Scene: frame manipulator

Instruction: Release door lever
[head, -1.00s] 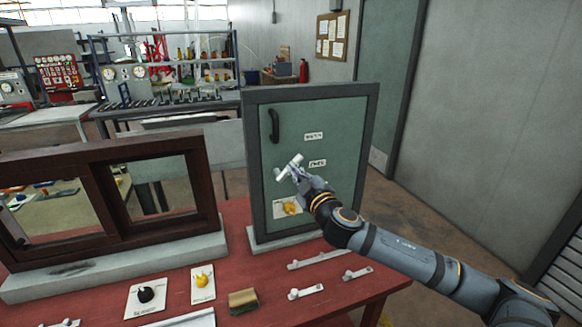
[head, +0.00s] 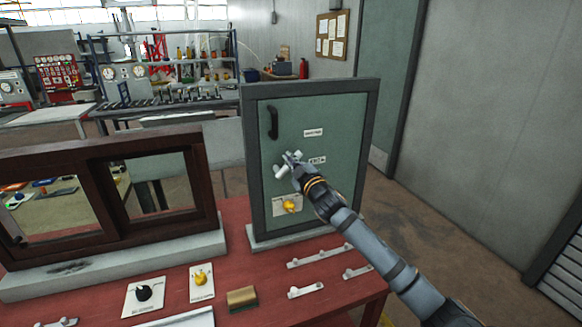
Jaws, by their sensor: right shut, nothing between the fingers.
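A green door panel (head: 345,140) sits upright in a dark grey frame (head: 249,165) on the red table. A light metal lever (head: 281,172) is on the left part of the door, below the dark pull handle (head: 273,122). My right gripper (head: 291,158) is at the lever, in front of the door. Its fingers look shut with nothing between them. They overlap the lever's right part in the head view, so I cannot tell whether they touch it. My left gripper is out of view.
A yellow knob (head: 290,206) is on the door's lower left. A brown window frame (head: 100,200) stands to the left. Black (head: 144,293) and yellow (head: 201,280) knobs on plates, a small wooden block (head: 242,298) and several light levers (head: 306,291) lie on the red table (head: 262,272).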

